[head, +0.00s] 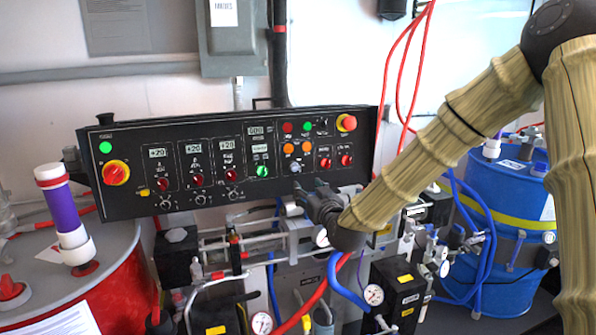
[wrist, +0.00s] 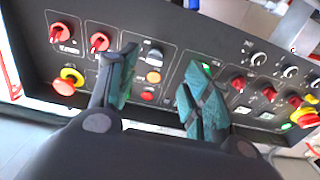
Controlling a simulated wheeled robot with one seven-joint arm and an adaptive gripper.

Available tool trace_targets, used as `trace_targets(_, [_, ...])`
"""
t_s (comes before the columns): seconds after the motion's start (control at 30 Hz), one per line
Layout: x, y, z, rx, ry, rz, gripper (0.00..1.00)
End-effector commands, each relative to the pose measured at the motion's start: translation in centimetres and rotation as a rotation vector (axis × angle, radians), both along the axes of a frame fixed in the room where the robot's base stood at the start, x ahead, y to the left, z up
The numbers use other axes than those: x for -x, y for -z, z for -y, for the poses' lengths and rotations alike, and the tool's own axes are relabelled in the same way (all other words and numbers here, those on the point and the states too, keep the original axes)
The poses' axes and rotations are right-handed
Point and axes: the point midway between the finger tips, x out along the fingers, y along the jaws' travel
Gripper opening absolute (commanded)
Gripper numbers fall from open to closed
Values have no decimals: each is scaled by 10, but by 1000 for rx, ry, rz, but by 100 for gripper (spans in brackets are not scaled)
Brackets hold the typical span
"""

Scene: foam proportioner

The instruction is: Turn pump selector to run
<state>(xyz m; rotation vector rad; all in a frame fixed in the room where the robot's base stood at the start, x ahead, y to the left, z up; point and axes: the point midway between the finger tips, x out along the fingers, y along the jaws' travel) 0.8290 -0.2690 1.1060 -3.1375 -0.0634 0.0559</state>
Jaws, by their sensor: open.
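The black control panel (head: 130,190) carries several knobs and lights; its labels are too small to read, so I cannot tell which is the pump selector. My gripper (head: 308,194) is just below the panel's lower right part in the head view. In the wrist view my gripper (wrist: 160,92) is open and empty, its teal fingers apart in front of the panel. A grey knob (wrist: 152,55) shows between the fingers, apart from them; it also shows above the gripper in the head view (head: 296,168). Two red knobs (wrist: 60,32) (wrist: 100,42) sit left of the fingers.
A red-and-yellow emergency button (head: 346,122) is at the panel's top right, and a larger red-and-yellow switch (head: 116,172) at its left. Pipes and gauges (head: 373,295) crowd below the panel. A red drum (head: 110,275) stands left, a blue drum (head: 500,215) right.

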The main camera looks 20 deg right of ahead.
Motion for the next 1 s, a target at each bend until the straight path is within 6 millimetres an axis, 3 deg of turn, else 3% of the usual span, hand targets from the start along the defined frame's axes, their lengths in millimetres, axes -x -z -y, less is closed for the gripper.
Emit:
trace_targets(0.03, [-2,-10,2,0,3,19,49])
trace_targets(0.17, [-7,-21,4,3,7,38,49])
trace_targets(0.37, [-28,-21,3,3,8,37,49])
trace_targets(0.8, [-94,-21,1,2,7,37,49])
trace_targets(1.0, [-108,-20,0,2,6,36,49])
